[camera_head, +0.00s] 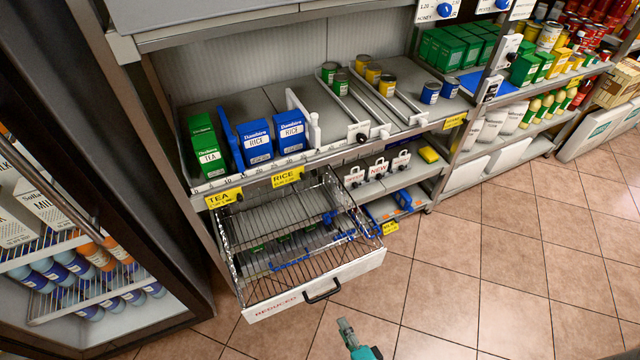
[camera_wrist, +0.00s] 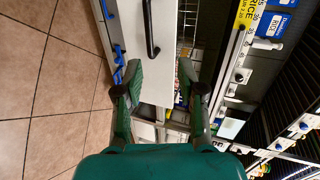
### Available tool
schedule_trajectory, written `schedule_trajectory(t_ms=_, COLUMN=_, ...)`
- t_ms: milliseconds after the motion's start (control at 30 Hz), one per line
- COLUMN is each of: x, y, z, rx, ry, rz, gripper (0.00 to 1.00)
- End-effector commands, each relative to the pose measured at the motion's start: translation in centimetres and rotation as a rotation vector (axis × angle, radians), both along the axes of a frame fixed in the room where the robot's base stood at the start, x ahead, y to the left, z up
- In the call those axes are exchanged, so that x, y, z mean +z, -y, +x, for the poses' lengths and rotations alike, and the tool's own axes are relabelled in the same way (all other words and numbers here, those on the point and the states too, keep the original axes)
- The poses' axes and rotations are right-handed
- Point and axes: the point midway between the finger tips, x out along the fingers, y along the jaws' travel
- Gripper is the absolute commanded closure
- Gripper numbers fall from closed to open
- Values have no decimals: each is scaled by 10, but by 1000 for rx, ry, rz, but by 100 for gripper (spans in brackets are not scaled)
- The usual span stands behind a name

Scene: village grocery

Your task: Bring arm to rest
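My gripper (camera_wrist: 161,76) is open and empty in the wrist view, its two green-padded fingers spread apart. The white front of a pulled-out drawer lies beyond the fingers. In the head view, a teal and grey part of my gripper (camera_head: 350,333) shows at the bottom edge, over the floor and in front of the drawer. The rest of my arm is mostly out of view there.
A wire drawer (camera_head: 374,263) marked REDUCED stands open, its black handle (camera_head: 322,292) facing out; the handle also shows in the wrist view (camera_wrist: 150,28). Shelves with tea and rice boxes (camera_head: 255,143) stand behind. A glass-fronted cooler (camera_head: 175,255) is at left. Tiled floor (camera_head: 480,270) is clear at right.

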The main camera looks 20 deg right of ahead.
Motion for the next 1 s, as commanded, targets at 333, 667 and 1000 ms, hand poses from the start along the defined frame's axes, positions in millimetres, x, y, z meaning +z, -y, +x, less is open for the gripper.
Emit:
schedule_trajectory(t_ms=333, x=19, y=2, z=-28, rx=43, ry=4, rz=-131, gripper=61)
schedule_trajectory(t_ms=667, x=114, y=7, z=-116, rx=221, ry=30, rz=-689, gripper=61)
schedule_trajectory(t_ms=1000, x=231, y=7, z=-176, rx=394, ry=50, rz=-1259, gripper=61)
